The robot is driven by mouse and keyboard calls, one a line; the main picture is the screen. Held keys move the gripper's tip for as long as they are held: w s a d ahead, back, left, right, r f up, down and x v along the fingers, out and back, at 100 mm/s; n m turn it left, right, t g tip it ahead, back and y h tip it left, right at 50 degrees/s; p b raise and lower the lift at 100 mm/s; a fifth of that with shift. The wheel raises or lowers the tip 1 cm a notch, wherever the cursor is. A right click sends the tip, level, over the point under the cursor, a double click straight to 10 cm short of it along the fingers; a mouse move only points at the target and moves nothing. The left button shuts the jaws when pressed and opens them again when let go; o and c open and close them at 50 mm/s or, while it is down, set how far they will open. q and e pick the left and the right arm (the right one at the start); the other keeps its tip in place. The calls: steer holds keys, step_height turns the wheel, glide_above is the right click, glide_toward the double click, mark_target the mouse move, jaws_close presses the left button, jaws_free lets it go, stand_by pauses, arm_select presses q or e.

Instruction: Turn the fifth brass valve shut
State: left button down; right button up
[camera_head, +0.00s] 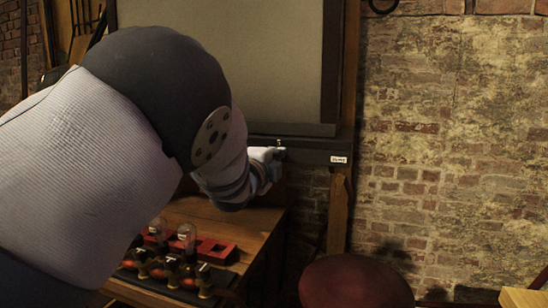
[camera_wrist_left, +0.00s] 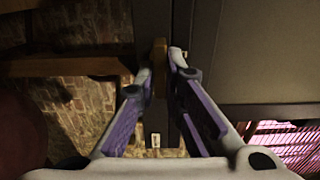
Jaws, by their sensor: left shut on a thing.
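My left arm crosses the head view from the left. Its gripper (camera_head: 275,154) is at the dark ledge (camera_head: 308,155) below a large grey panel. A small brass tip also shows above the gripper in the head view (camera_head: 279,142). I cannot tell the valve's number in its row or how far it is turned. Other valves are not visible; my arm hides part of the ledge. My right gripper is not in view.
A wooden table (camera_head: 262,216) below my arm bears a red rack (camera_head: 217,250) and several small glass-topped items. A dark red round seat (camera_head: 355,284) stands at the front. A white label (camera_head: 338,159) is on the ledge. The brick wall is at right.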

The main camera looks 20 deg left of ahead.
arm_select(q)
steer(key=shift+r, duration=0.1)
stand_by(0.3)
steer(key=c, duration=1.7)
jaws_free()
steer(key=s, duration=1.2)
steer(key=shift+a, duration=0.25)
